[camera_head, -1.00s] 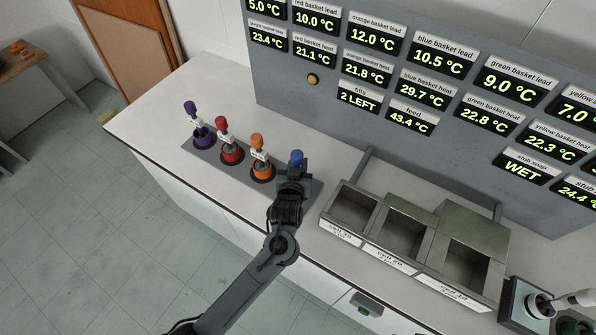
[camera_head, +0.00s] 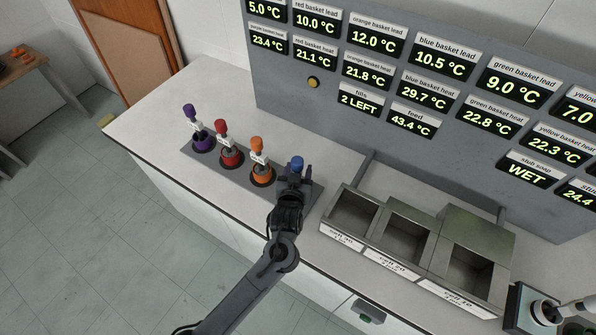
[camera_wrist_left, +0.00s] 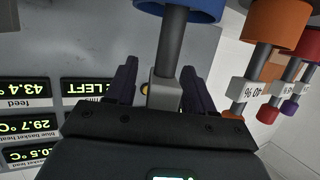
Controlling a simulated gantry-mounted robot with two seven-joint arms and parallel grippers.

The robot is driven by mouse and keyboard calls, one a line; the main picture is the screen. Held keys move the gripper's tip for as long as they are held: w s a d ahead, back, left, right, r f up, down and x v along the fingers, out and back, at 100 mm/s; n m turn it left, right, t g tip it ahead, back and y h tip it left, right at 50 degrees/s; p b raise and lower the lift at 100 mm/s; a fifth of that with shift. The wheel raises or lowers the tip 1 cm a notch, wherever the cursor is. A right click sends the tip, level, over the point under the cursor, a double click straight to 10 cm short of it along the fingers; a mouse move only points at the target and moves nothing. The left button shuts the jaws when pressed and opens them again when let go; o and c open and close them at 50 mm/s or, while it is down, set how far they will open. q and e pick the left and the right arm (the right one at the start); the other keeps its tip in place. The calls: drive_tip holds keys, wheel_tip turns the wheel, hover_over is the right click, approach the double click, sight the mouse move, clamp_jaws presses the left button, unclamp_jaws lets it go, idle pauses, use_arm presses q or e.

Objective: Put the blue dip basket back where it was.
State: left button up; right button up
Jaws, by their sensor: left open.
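The blue dip basket shows its blue knob (camera_head: 297,162) in the head view, upright at the right end of the grey rack (camera_head: 217,166). Its lower part is hidden there behind my gripper. My left gripper (camera_head: 295,176) is around its handle. In the left wrist view, which is upside down, the basket's grey stem (camera_wrist_left: 172,45) and a grey block on it stand between the open fingers of my left gripper (camera_wrist_left: 160,85). Gaps show beside the block. A blue collar (camera_wrist_left: 180,8) is at the top edge. My right gripper is not in view.
Orange (camera_head: 257,144), red (camera_head: 221,127) and purple (camera_head: 189,111) baskets stand upright in the rack to the left, the orange one close by. Open metal tanks (camera_head: 402,238) stand to the right. A display panel (camera_head: 330,60) rises behind. Bare counter lies left of the rack.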

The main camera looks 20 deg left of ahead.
use_arm(q)
drive_tip(key=shift+r, duration=0.1)
drive_tip(key=shift+s+r, duration=0.1)
drive_tip(key=shift+s, duration=0.05)
drive_tip(key=v, duration=1.2)
drive_tip(key=s+a+f+m+g+h, duration=0.1)
drive_tip(key=s+a+f+g, duration=0.1)
drive_tip(key=s, duration=0.5)
drive_tip(key=s+a+f+m+g+h, duration=0.1)
drive_tip(key=s+a+f+m+g, duration=0.1)
drive_tip(key=s+g, duration=0.3)
drive_tip(key=s+a+f+m+g+h, duration=0.1)
drive_tip(key=s+a+f+g, duration=0.1)
drive_tip(key=s, duration=0.8)
drive_tip(key=shift+s+a+f+m+g+p, duration=0.25)
drive_tip(key=shift+f+g+p, duration=0.2)
drive_tip(key=shift+g, duration=0.35)
drive_tip(key=shift+w+d+r, duration=0.1)
wheel_tip(320, 180, up, 19)
drive_tip(key=p, duration=1.8)
drive_tip(key=shift+p, duration=0.4)
